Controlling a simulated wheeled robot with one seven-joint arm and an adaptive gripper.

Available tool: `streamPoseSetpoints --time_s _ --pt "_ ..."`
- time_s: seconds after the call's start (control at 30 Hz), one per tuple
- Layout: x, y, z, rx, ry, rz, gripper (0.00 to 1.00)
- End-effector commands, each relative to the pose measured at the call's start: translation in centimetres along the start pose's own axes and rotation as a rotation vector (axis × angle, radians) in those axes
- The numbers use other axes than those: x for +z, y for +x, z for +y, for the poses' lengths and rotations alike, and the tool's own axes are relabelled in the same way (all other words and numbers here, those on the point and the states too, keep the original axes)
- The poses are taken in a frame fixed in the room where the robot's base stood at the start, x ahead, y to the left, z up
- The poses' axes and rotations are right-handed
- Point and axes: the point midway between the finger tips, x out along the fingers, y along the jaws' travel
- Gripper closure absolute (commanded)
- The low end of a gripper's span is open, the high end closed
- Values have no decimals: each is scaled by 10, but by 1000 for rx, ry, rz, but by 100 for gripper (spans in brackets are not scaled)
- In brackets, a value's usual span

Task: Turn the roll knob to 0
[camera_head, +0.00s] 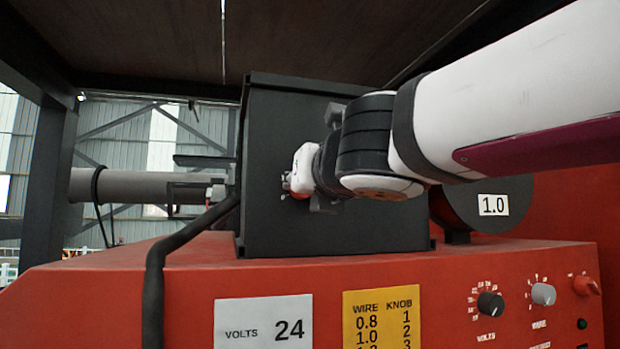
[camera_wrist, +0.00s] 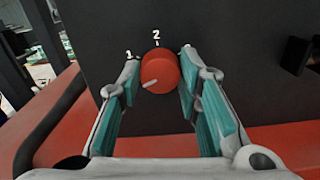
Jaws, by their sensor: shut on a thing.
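The roll knob (camera_wrist: 160,71) is a round red knob on a dark panel in the wrist view. Its white pointer mark is at its lower left. The numeral 1 stands to its upper left and 2 above it; a mark to its upper right is mostly hidden by a finger. No 0 is visible. My gripper (camera_wrist: 159,80) has its teal-padded fingers on both sides of the knob, shut on it.
The red machine (camera_head: 120,300) below carries a VOLTS 24 card (camera_head: 263,322) and a yellow WIRE/KNOB card (camera_head: 381,318). A black volts knob (camera_head: 490,303) and grey wire knob (camera_head: 543,293) are at right. A dark round part (camera_head: 520,200) is labelled 1.0. A black cable (camera_head: 155,280) runs down in front.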

Motion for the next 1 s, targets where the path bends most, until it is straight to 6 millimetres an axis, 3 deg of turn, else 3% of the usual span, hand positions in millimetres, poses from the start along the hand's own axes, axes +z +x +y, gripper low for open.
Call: streamPoseSetpoints --time_s 0.3,0.8,0.83,0.9,1.0 --pt "-3 1 -1 -1 -108 5 96" --pt "-3 1 -1 -2 -127 4 96" --pt "-3 1 -1 -2 -127 4 66" --pt "-2 1 -1 -2 -126 4 50" --pt "-2 1 0 -1 -126 3 48"
